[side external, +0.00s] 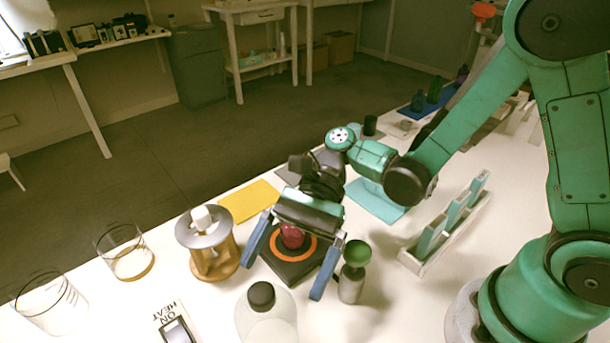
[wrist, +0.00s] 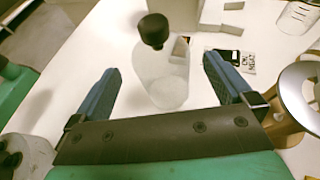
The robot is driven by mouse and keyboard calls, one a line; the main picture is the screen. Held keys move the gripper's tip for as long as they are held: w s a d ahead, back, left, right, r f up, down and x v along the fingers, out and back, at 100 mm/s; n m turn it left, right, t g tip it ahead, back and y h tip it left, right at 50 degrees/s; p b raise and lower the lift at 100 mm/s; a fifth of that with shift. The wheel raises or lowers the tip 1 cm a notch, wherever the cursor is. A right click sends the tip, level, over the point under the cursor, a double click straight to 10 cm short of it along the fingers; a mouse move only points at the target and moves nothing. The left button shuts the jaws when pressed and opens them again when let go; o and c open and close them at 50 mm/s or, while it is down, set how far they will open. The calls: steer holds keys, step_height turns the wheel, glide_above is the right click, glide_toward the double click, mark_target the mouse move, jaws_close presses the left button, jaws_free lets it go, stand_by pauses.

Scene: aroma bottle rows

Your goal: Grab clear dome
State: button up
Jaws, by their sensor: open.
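The clear dome (side external: 268,325), rounded see-through glass with a black knob, stands on the white table at the bottom of the side view, partly cut off. In the wrist view the clear dome (wrist: 166,80) shows upright between my fingers, farther out than the tips. My gripper (side external: 281,280) is open with its blue fingers pointing down and outward, above a dark pad. It holds nothing that I can see. The dome is apart from the fingers, nearer the side camera. In the wrist view my gripper (wrist: 162,66) shows both fingers spread.
A red object (side external: 292,236) is on the dark pad with an orange ring (side external: 275,262), under my gripper. A green-topped bottle (side external: 353,272) stands close to the right finger. A wooden stand (side external: 215,264) is left. Clear glass vessels (side external: 125,254) stand farther left.

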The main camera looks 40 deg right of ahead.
mark_target(264, 310)
steer(key=shift+x, duration=2.8)
steer(key=shift+r, duration=0.1)
steer(key=c, duration=1.1)
steer(key=shift+r, duration=0.1)
